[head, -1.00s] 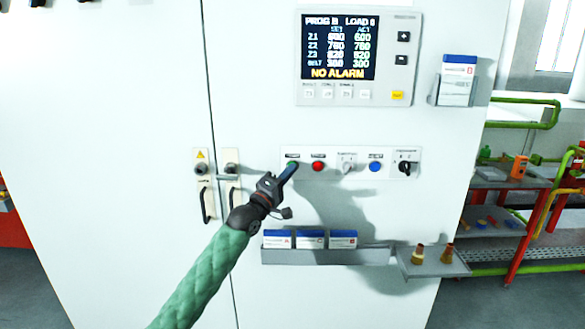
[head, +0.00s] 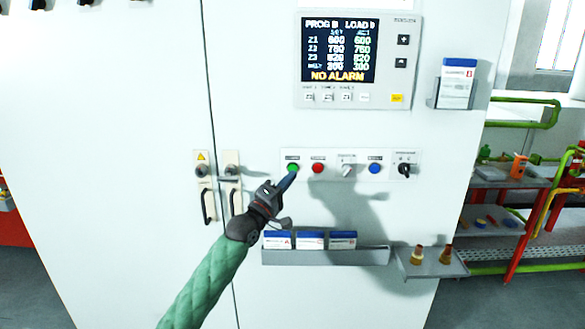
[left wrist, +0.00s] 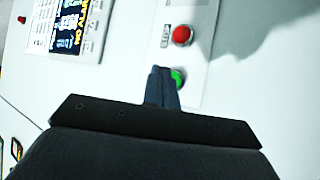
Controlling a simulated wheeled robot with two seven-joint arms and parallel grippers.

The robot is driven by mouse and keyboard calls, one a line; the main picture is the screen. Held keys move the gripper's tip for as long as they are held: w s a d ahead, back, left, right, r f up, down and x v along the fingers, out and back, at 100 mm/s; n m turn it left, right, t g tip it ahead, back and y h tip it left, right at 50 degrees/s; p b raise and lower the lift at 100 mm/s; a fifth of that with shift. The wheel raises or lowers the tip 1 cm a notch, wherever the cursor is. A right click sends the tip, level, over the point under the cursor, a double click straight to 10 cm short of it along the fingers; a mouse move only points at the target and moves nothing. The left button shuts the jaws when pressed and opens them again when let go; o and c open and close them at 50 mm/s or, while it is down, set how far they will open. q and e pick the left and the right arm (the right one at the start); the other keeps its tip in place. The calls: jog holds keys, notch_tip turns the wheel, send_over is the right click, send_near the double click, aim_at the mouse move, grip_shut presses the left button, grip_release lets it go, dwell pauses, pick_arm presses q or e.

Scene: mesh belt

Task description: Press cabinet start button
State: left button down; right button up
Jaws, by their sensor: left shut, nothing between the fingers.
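The green button (head: 292,168) is at the left end of a white control strip (head: 330,176) on the cabinet front (head: 110,130). My left gripper (head: 287,183) is shut and empty, its dark fingertips just below and left of the green button. In the left wrist view the shut fingers (left wrist: 163,86) partly cover the green button (left wrist: 179,77). A small gap seems to show in the head view, but I cannot tell its depth. The red button (head: 318,168) sits to the right, and also shows in the left wrist view (left wrist: 182,35). My right gripper is not in view.
A blue button (head: 375,169) and a black rotary switch (head: 404,170) are farther right. The display (head: 338,48) above reads NO ALARM. A box tray (head: 325,257) and a small shelf (head: 432,264) jut out below. Door handles (head: 208,205) are left.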

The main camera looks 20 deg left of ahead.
pick_arm(q)
jog(key=shift+s+d+p, duration=0.25)
jog(key=shift+s+p, duration=0.05)
jog(key=shift+s, duration=0.55)
jog(key=shift+s+d+p, duration=0.2)
jog(key=shift+s+p, duration=0.05)
jog(key=shift+s, duration=0.6)
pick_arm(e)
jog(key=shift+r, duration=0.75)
